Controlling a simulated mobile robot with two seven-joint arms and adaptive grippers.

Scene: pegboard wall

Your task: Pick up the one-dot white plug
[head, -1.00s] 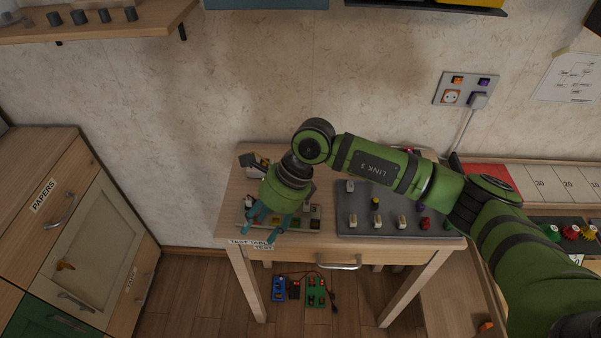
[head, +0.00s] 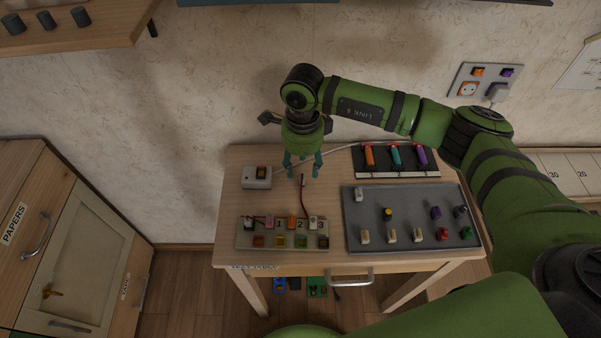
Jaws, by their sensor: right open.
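Several small white plugs stand on the grey pegboard panel (head: 403,208): one at the upper left (head: 359,195) and a front row (head: 391,236). A white plug (head: 314,222) also sits at the right end of the small strip board (head: 245,243). The dots are too small to read, so I cannot tell which plug has one dot. My right gripper (head: 302,171) points down, open, over the back middle of the table. A white-tipped red lead (head: 304,182) shows just below its fingers; I cannot tell whether it is touched. My left gripper is out of view.
A white switch box (head: 257,177) stands at the table's back left. A dark rack with orange, teal and purple handles (head: 395,160) is at the back right. The wooden table (head: 235,205) has bare surface around the strip. A wall socket plate (head: 485,82) is at the right.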

